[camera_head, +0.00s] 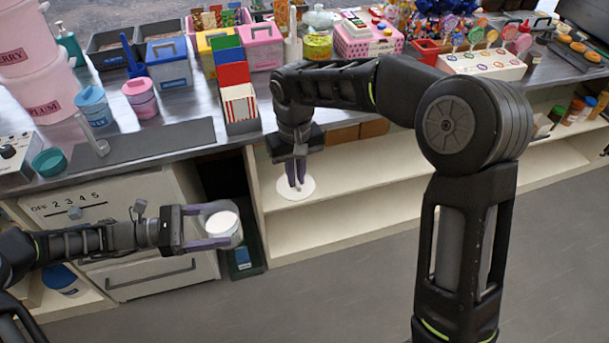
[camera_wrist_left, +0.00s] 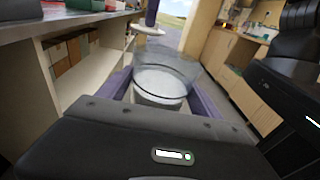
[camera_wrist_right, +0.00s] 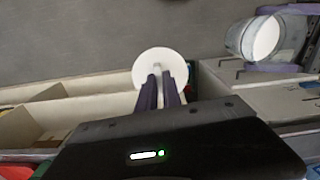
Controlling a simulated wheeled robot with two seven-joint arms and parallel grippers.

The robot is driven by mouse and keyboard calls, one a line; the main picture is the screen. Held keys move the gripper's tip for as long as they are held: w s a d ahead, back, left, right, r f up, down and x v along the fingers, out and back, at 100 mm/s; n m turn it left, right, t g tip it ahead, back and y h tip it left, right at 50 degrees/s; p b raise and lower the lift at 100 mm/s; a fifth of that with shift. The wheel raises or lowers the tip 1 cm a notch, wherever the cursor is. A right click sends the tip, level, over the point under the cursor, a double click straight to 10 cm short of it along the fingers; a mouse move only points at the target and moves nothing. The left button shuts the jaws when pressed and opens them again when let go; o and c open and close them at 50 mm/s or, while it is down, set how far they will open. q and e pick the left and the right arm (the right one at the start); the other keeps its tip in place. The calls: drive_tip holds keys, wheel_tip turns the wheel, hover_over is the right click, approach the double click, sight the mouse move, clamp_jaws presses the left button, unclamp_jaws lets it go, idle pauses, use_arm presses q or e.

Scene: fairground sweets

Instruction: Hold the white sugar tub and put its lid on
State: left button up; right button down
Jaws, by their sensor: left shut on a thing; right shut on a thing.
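The white sugar tub (camera_head: 222,224) has a clear wall and white sugar inside; its top is open. My left gripper (camera_head: 210,228) is shut on the tub and holds it in front of the counter. The tub also shows in the left wrist view (camera_wrist_left: 162,84) between the purple fingers, and at the top right of the right wrist view (camera_wrist_right: 262,38). The round white lid (camera_head: 296,188) hangs flat below my right gripper (camera_head: 295,182), which is shut on its knob. In the right wrist view the lid (camera_wrist_right: 160,62) is to the left of the tub, apart from it.
A counter (camera_head: 150,140) holds several coloured tubs and boxes. Open cream shelves (camera_head: 350,190) lie behind the lid. A white cabinet front with a handle (camera_head: 150,275) is behind my left arm. The grey floor in front is clear.

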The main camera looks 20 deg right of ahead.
drive_tip(key=s+a+r+n, duration=0.1)
drive_tip(key=a+r, duration=0.3)
drive_tip(key=a, duration=0.5)
drive_tip(key=s+a+r+n, duration=0.1)
drive_tip(key=s+a+r, duration=0.1)
drive_tip(key=a, duration=0.7)
drive_tip(key=shift+a+r, duration=0.4)
drive_tip(key=shift+r, duration=0.5)
drive_tip(key=shift+f, duration=0.15)
wheel_tip(320, 180, down, 6)
drive_tip(key=shift+s+f, duration=0.1)
drive_tip(key=shift+f, duration=0.1)
drive_tip(key=c, duration=1)
unclamp_jaws()
drive_tip(key=shift+o, duration=0.2)
